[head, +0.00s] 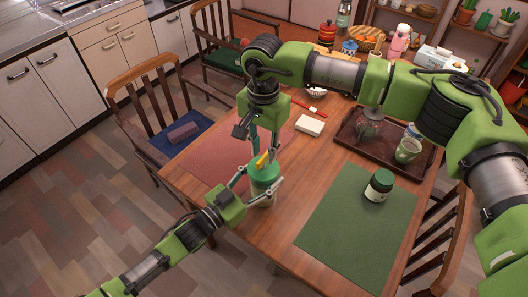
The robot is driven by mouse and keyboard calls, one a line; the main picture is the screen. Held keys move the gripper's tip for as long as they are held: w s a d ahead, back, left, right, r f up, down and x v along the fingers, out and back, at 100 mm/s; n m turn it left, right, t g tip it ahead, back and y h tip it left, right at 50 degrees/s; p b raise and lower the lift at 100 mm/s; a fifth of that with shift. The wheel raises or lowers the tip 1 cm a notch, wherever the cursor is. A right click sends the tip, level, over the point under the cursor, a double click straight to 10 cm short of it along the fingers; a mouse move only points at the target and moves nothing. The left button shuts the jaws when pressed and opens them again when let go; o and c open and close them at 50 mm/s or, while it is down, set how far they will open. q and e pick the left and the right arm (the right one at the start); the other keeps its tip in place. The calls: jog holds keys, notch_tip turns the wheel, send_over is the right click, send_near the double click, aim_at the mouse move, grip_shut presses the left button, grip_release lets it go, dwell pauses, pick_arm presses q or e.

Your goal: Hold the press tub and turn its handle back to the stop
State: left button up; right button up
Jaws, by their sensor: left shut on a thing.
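The press tub (264,196) stands upright on the wooden table, near its left front edge, with a green lid (265,172) on top. A yellow handle (262,159) sticks up from the lid, leaning a little. My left gripper (260,190) comes in low from the left and is shut on the tub, one finger on each side of its body. My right gripper (263,148) points down from above the lid. Its fingers are apart, on either side of the yellow handle; whether they touch it I cannot tell.
A white block (310,126) and a brown tray (350,147) stand farther back. Chairs flank the table.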

aim_at(264, 156)
pick_arm(q)
jog(key=shift+f, duration=0.1)
pick_arm(e)
notch_tip(264, 156, up, 10)
jog(key=shift+r, duration=0.2)
dwell(0.5)
pick_arm(q)
jog(key=o, duration=1.8)
jog(key=shift+c, duration=0.2)
jog(key=shift+s, duration=0.1)
